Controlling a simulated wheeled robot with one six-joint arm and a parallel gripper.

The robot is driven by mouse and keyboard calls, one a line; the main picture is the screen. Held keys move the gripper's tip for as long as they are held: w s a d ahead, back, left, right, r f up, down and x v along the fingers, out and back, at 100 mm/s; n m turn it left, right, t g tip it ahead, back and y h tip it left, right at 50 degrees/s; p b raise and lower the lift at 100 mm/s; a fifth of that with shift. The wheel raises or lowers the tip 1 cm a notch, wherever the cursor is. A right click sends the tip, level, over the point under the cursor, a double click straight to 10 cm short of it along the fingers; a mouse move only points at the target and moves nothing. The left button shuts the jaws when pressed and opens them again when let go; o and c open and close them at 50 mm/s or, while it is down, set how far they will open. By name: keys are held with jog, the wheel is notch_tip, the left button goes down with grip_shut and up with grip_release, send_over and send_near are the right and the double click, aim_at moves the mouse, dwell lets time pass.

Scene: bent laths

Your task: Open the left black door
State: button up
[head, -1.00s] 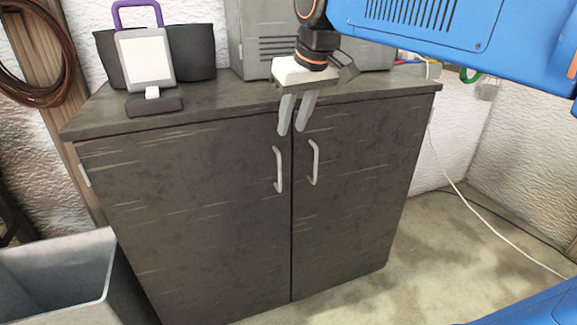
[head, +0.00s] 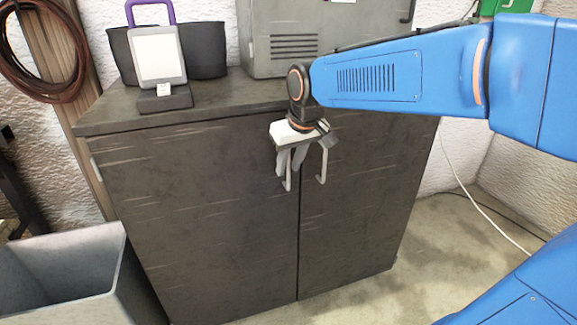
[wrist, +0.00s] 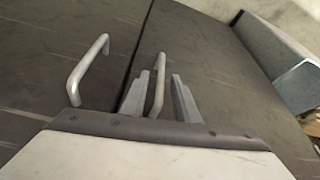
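The left black door (head: 190,215) is shut, flush with the right door (head: 350,225) along the dark seam between them. Its pale bar handle (head: 288,185) stands near that seam, partly hidden by my gripper (head: 288,170), which points down in front of the cabinet. The wrist view looks turned about, with the bin's side on the right. There, the left door's handle (wrist: 159,80) is between the two fingers of my gripper (wrist: 160,85), with gaps on both sides. The gripper is open. The right door's handle (wrist: 88,70) is outside the fingers.
A grey bin (head: 118,262) stands at the cabinet's lower left, near the left door. On the cabinet top (head: 225,119) are a dark container (head: 206,50), a white-screened device (head: 158,58) and a grey metal box (head: 265,50).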

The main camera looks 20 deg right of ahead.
jog(key=shift+w+f, duration=0.1)
jog(key=shift+f, duration=0.3)
grip_shut()
